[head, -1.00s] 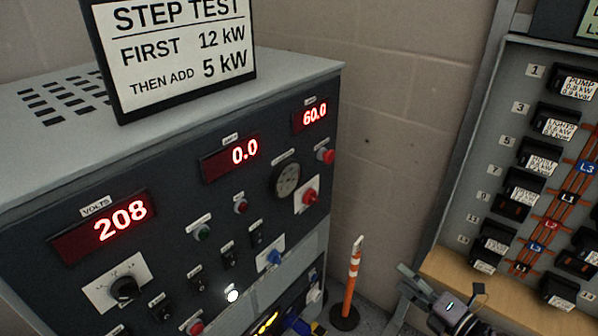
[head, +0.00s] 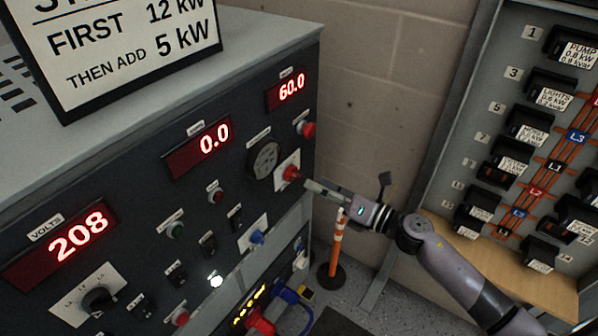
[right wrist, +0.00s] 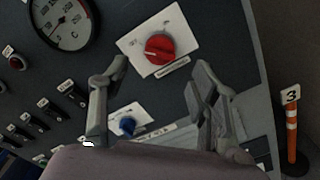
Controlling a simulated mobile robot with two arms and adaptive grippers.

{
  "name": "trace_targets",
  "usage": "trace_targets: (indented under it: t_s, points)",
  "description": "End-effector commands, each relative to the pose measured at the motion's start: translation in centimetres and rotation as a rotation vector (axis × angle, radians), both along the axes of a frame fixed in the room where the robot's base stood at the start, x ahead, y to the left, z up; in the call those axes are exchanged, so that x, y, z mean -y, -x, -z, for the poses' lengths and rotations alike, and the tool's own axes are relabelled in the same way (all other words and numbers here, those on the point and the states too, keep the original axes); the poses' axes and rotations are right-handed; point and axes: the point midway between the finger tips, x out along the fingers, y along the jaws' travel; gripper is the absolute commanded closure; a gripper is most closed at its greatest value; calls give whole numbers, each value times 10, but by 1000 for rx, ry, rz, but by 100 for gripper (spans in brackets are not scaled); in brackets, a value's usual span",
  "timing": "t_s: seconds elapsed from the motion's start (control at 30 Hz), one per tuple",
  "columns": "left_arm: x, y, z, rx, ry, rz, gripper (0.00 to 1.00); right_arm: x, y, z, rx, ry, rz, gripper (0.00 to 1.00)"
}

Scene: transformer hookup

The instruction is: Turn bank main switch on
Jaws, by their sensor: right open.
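The red rotary switch (head: 291,173) sits on a white plate at the right side of the dark load bank panel. In the right wrist view the red knob (right wrist: 160,49) shows on its plate above and between my fingers, with printing too small to read. My right gripper (head: 311,187) is just right of the red switch in the head view, fingers pointing at it. It is open and empty; in the right wrist view its fingers (right wrist: 158,80) are spread apart. Contact with the knob is not visible. My left gripper is not in view.
A blue knob (head: 257,237) sits below the red one, a gauge (head: 265,158) to its left, a red button (head: 306,129) above. Displays read 208, 0.0 and 60.0. An orange post (head: 337,245) stands beside the bank; a breaker panel (head: 497,60) is at right.

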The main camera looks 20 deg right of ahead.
Motion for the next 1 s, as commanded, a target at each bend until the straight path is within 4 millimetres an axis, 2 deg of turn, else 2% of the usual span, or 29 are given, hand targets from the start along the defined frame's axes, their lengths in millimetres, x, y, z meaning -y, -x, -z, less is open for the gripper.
trace_targets:
  t_s: [0.1,0.33,0.73,1.0]
  points:
    - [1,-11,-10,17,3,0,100,-15,-21,-4,2,-3,1,44]
    - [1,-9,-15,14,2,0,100,-34,-44,-2,0,-2,1,44]
    - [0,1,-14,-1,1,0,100,-39,-50,0,-1,-1,0,44]
    - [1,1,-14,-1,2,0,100,-39,-50,0,-1,-1,0,61]
